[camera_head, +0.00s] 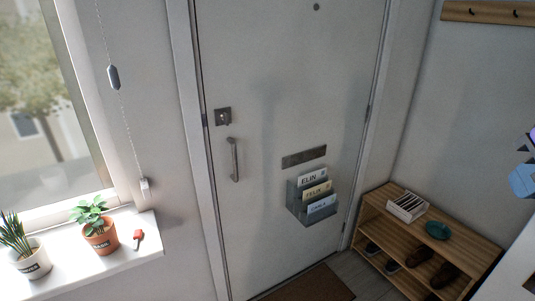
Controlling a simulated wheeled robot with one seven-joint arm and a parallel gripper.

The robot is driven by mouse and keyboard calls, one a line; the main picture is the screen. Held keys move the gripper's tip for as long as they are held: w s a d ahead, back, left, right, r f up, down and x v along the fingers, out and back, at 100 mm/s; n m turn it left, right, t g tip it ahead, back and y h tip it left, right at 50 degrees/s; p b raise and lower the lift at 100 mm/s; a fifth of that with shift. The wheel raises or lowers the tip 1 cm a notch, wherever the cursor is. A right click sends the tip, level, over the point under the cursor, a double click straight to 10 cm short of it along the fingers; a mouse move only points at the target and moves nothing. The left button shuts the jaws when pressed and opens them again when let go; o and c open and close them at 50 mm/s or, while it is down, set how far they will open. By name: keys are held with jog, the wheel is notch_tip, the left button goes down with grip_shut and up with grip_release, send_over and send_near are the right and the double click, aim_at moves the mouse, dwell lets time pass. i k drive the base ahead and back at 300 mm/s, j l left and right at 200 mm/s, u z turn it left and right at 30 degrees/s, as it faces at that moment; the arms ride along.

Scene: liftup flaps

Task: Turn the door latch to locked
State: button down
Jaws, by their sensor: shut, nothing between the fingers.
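The door latch (223,116) is a small dark square plate with a lighter knob at its middle. It sits near the left edge of the pale door (275,120), above the handle. The knob is too small to tell which way it is turned. The door handle (234,160) is a vertical metal bar below the latch. The door looks closed in its frame. My gripper is not in view, so its place relative to the latch does not show.
A windowsill (150,246) at left holds two potted plants and a small red object (138,238). A blind chain (127,125) hangs beside the window. A mail holder (303,207) hangs on the door. A wooden shoe rack (470,240) stands right. Open floor is mostly out of view.

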aim_at(223, 117)
jog(key=i+j, duration=0.15)
jog(key=j, duration=0.2)
jog(key=i+j, duration=0.35)
jog(key=j, duration=0.3)
